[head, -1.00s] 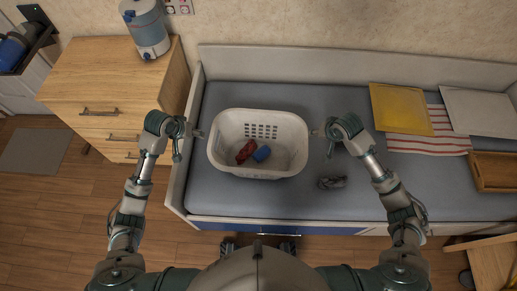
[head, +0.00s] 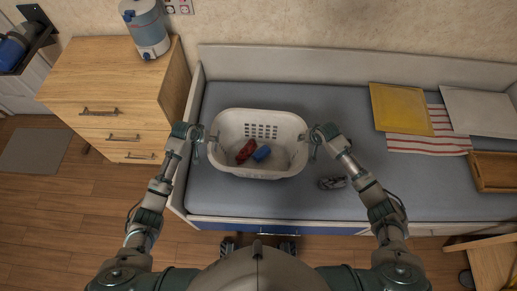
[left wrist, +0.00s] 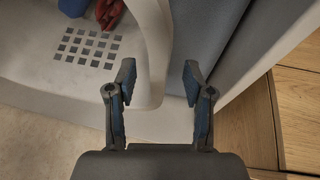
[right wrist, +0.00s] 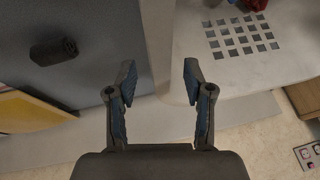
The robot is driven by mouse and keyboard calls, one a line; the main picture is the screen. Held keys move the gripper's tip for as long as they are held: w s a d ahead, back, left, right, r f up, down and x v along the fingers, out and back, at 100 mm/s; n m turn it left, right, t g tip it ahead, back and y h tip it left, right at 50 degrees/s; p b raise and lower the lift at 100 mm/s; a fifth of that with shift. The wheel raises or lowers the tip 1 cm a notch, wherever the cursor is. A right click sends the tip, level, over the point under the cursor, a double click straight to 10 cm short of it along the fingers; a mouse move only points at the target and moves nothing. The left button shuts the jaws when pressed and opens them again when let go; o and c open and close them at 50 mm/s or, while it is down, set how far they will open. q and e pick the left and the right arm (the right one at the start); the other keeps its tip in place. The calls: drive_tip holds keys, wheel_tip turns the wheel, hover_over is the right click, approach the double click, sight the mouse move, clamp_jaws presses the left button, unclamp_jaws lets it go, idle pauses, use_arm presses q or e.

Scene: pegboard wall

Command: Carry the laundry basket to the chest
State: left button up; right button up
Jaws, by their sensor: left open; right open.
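The white laundry basket (head: 258,168) stands on the grey-blue bed (head: 350,110), with a red item (head: 246,151) and a blue item (head: 262,153) inside. My left gripper (head: 208,137) is at its left rim and my right gripper (head: 311,136) at its right rim. In the left wrist view the open fingers (left wrist: 159,80) sit on either side of the basket's rim (left wrist: 157,50). In the right wrist view the open fingers (right wrist: 160,80) also straddle the rim. Neither is closed on it. The wooden chest (head: 85,75) stands left of the bed.
A blue-and-white dispenser (head: 147,30) stands at the chest's back right; the rest of its top looks clear. A dark small object (head: 332,183) lies right of the basket.

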use_arm(q)
drive_tip(key=shift+x, duration=1.75)
use_arm(e)
drive_tip(key=shift+x, duration=1.65)
use_arm(q)
clamp_jaws()
use_arm(e)
clamp_jaws()
use_arm(q)
drive_tip(key=shift+r, duration=0.1)
